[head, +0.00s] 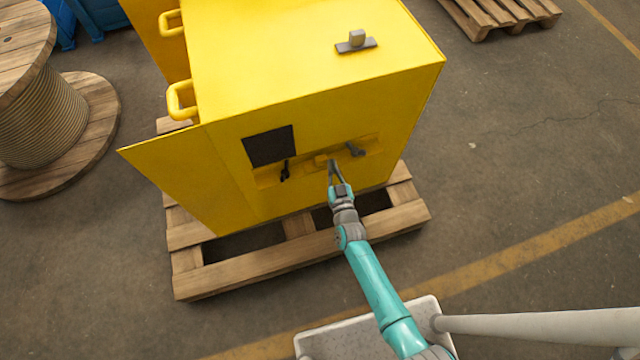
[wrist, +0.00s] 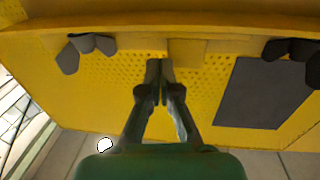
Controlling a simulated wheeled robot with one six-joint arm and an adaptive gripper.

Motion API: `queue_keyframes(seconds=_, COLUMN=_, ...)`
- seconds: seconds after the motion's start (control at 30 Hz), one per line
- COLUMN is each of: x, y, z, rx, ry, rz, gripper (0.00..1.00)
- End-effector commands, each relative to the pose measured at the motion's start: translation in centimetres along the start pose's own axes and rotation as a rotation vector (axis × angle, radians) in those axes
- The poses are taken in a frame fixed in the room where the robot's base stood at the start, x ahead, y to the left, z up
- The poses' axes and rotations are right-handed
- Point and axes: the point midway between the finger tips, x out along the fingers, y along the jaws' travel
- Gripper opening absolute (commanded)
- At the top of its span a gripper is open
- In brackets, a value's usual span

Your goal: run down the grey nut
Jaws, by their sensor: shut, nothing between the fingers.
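The grey nut (head: 355,149) looks like a dark grey winged nut, at the right end of a recessed slot in the front of the yellow housing (head: 325,95). In the wrist view the grey nut (wrist: 88,44) is at upper left. A black winged nut (head: 285,170) is at the slot's left end; the wrist view has this black nut (wrist: 296,52) at upper right. My gripper (head: 331,163) is in front of the slot between the two nuts, nearer the grey one. Its fingertips (wrist: 160,68) are together, empty and apart from both nuts.
A small yellow block (wrist: 188,52) sits in the slot between the nuts. A dark square panel (head: 269,146) is above the black nut. The housing stands on a wooden pallet (head: 300,250). A grey piece (head: 356,42) lies on top.

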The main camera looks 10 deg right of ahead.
Motion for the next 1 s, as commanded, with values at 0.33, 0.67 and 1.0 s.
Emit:
queue_keyframes(seconds=0.33, x=-3.6, y=-3.6, z=0.0, rx=0.000, ry=0.000, rz=-0.004, gripper=0.00)
queue_keyframes(seconds=0.67, x=-5.5, y=-4.4, z=0.0, rx=-0.001, ry=-0.002, rz=-0.002, gripper=0.27)
queue_keyframes(seconds=1.0, x=-15.5, y=-0.5, z=-1.9, rx=0.000, ry=-0.032, rz=-0.039, gripper=0.27)
